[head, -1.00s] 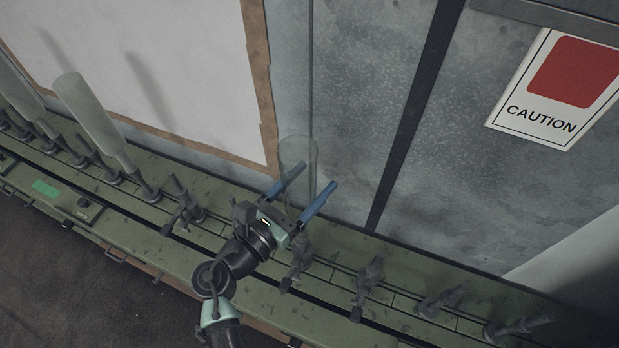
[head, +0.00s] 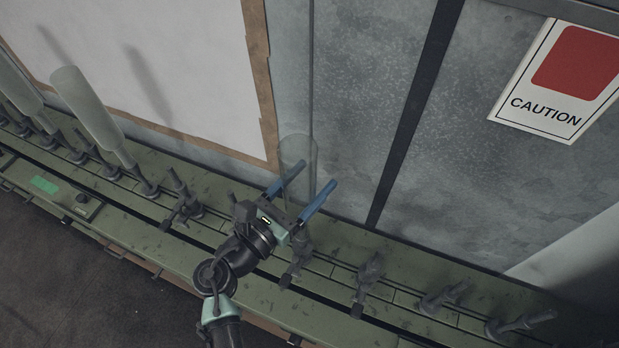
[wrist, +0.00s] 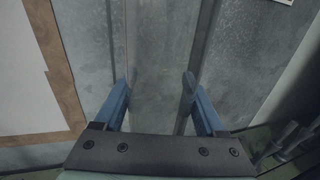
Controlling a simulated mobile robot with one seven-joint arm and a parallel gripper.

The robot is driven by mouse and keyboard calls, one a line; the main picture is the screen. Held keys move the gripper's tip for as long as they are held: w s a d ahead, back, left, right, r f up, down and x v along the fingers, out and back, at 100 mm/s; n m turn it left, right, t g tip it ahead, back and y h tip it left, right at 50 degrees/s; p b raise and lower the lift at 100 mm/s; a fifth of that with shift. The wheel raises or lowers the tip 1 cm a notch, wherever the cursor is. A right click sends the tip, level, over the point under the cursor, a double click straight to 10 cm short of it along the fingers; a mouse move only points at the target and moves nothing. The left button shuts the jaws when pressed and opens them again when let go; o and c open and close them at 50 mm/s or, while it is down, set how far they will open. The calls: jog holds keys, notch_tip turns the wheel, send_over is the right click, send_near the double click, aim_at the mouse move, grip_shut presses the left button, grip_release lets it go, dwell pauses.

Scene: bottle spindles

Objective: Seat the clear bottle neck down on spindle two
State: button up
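The clear bottle (head: 298,155) is see-through and upright, base up, in the middle of the head view. My gripper (head: 319,173) has its two blue fingers on either side of it, and the finger gap looks about as wide as the bottle. My gripper seems shut on it. In the wrist view the fingers (wrist: 160,80) stand wide apart, with only faint traces of glass between them. The bottle's neck is hidden behind my gripper. A dark spindle (head: 301,247) stands just below and behind my gripper; I cannot tell whether the neck is around it. No spindle numbers are readable.
The green rail (head: 235,288) carries a row of dark spindles. Bare ones stand to the right (head: 369,272) and left (head: 181,195). A frosted bottle (head: 88,110) stands neck down farther left, with another at the edge. A grey wall (head: 360,110) rises close behind.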

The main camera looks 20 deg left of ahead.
jog(key=o, duration=0.4)
jog(key=shift+s+f, duration=0.1)
jog(key=b+v, duration=0.2)
jog(key=v, duration=1)
jog(key=shift+s+a, duration=0.2)
jog(key=shift+s, duration=0.15)
